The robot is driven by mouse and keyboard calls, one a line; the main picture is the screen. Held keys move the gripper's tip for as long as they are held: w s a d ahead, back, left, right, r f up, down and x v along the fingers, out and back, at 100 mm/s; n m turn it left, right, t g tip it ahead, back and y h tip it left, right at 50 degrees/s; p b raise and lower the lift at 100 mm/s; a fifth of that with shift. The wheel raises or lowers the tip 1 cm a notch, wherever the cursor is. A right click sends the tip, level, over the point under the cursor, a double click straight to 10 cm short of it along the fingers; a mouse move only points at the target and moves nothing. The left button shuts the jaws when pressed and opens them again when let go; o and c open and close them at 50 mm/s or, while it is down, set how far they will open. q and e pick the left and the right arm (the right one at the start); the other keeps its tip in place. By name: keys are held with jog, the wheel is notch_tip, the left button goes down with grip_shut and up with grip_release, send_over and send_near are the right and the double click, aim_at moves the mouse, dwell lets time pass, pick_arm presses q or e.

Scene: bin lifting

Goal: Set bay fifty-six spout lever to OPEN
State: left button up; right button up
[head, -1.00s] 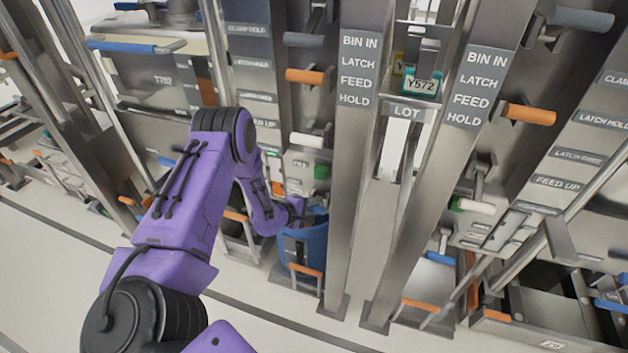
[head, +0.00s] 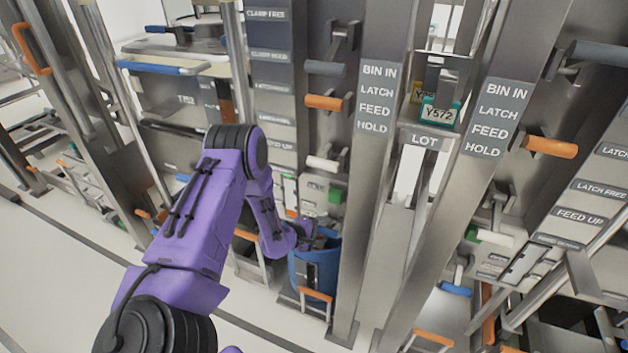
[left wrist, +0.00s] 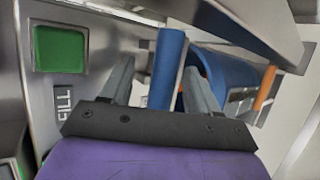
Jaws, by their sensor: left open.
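My left gripper (head: 318,238) is low in the bay at the top of a blue bin (head: 326,258), partly hidden by my purple forearm. In the left wrist view, its two grey fingers (left wrist: 157,68) are apart. A blue cylindrical grip (left wrist: 168,62), which looks like the spout lever, shows between the fingers. I cannot tell if either finger touches it. The blue bin also shows just right of the fingers (left wrist: 216,68). No bay number fifty-six or OPEN mark is readable. My right gripper is not in view.
A green button (left wrist: 58,48) above a FILL label (left wrist: 63,102) is left of the fingers. The bin has an orange handle (left wrist: 265,88). A steel post (head: 372,190) stands right of the bin, and a white-gripped lever (head: 322,163) is above. Floor shows at lower left.

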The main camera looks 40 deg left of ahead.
pick_arm(q)
jog(key=v, duration=0.8)
jog(key=shift+s+r+p, duration=0.15)
jog(key=shift+s+p, duration=0.15)
jog(key=shift+s, duration=0.1)
